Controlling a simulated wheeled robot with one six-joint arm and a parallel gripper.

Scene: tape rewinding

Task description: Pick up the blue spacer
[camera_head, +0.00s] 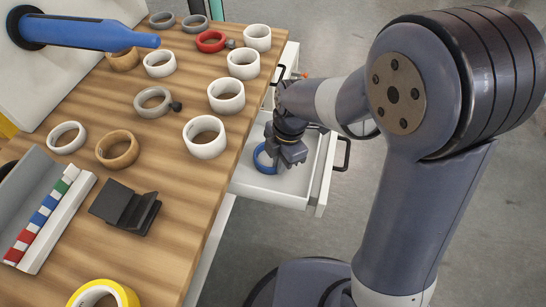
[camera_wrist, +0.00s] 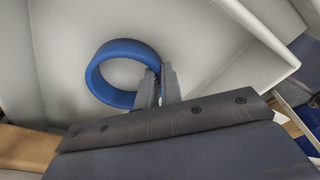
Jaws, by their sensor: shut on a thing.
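The blue spacer (camera_head: 260,160) is a blue ring in the open white drawer at the right side of the table. My gripper (camera_head: 288,155) reaches down into the drawer and is shut on the ring's right-hand wall. In the wrist view the blue spacer (camera_wrist: 92,82) shows as a full ring with an open middle, and the fingers of my gripper (camera_wrist: 158,88) pinch its lower right rim. The fingertips partly hide that stretch of rim. I cannot tell whether the ring touches the drawer floor.
The white drawer (camera_head: 268,190) has raised walls close around my gripper. The wooden table (camera_head: 180,185) beside it carries several tape rolls, a black holder (camera_head: 125,207) and a grey tray (camera_head: 45,225) with coloured pieces. A blue rod (camera_head: 90,33) juts out above the table's far left.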

